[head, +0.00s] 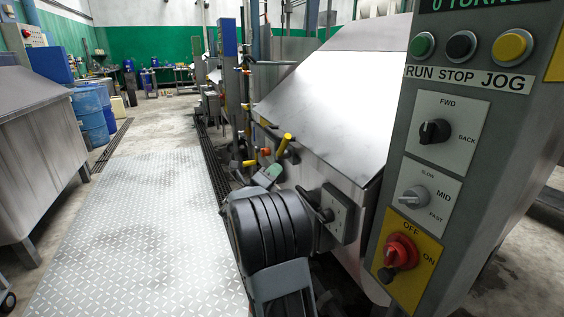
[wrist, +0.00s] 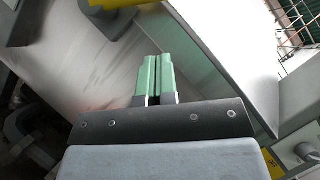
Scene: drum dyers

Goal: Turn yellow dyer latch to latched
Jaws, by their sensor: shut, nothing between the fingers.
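A yellow handle (head: 284,143) with a dark end stands at a slant by the side of the near steel dyer (head: 330,95). A yellow part (wrist: 108,6), likely the same handle, is cut off by the top edge of the wrist view. My gripper (head: 269,174) is just below and left of the handle in the head view, apparently apart from it. In the wrist view its green fingers (wrist: 157,72) are together and empty, in front of the bare steel. I cannot tell how the latch is set; my wrist partly hides the area below it.
A black lever on a grey plate (head: 338,212) sits right of my arm. The control post (head: 455,150) with buttons and knobs stands close on the right. Another steel tank (head: 40,135) stands left. The chequered floor plate (head: 140,220) between them is clear.

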